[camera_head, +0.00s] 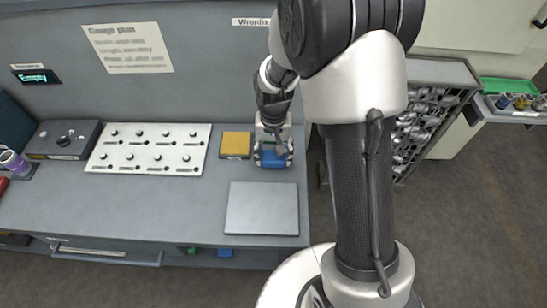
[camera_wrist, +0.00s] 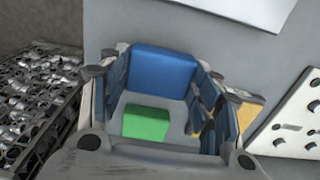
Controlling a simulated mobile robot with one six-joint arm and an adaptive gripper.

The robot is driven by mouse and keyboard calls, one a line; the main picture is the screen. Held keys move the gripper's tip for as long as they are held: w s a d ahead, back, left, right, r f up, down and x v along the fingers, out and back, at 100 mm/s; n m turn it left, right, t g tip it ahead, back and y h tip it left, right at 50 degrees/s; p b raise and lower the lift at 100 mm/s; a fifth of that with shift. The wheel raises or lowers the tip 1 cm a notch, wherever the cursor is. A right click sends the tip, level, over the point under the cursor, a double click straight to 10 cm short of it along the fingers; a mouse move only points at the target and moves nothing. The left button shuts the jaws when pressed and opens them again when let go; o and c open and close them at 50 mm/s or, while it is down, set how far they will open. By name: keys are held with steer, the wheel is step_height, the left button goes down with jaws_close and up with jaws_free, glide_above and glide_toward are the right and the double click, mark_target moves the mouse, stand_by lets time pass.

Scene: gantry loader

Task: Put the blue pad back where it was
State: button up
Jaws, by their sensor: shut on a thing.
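My gripper (camera_head: 273,150) is over the right end of the grey bench, just right of the yellow pad (camera_head: 235,144). It is shut on the blue pad (camera_head: 273,159), which shows below the fingers. In the wrist view the blue pad (camera_wrist: 162,72) spans the space between the two fingers. A green block (camera_wrist: 146,123) shows between the fingers in the wrist view, apart from the blue pad; the gripper largely hides that spot in the head view. The yellow pad is partly visible beyond the right finger (camera_wrist: 222,117). I cannot tell whether the blue pad touches the bench.
A grey plate (camera_head: 262,208) lies in front of the gripper. A white board with several knobs (camera_head: 150,149) and a dark box (camera_head: 64,140) stand to the left. A rack of metal parts (camera_head: 420,125) stands right of the bench. The wall is close behind.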

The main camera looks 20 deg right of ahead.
mark_target(274, 156)
steer(key=shift+f, duration=0.65)
steer(key=shift+f, duration=0.15)
steer(key=o, duration=0.9)
steer(key=shift+o, duration=0.2)
step_height(274, 156, up, 13)
steer(key=p, duration=0.4)
steer(key=s+r+n+t, duration=0.2)
steer(key=s+r, duration=0.8)
steer(key=r, duration=0.2)
steer(key=s+r+n+t, duration=0.1)
steer(key=s+r+t, duration=0.1)
steer(key=s, duration=0.9)
steer(key=shift+s+r+n+t, duration=0.2)
steer(key=shift+r+n+t, duration=0.1)
steer(key=shift+r, duration=0.55)
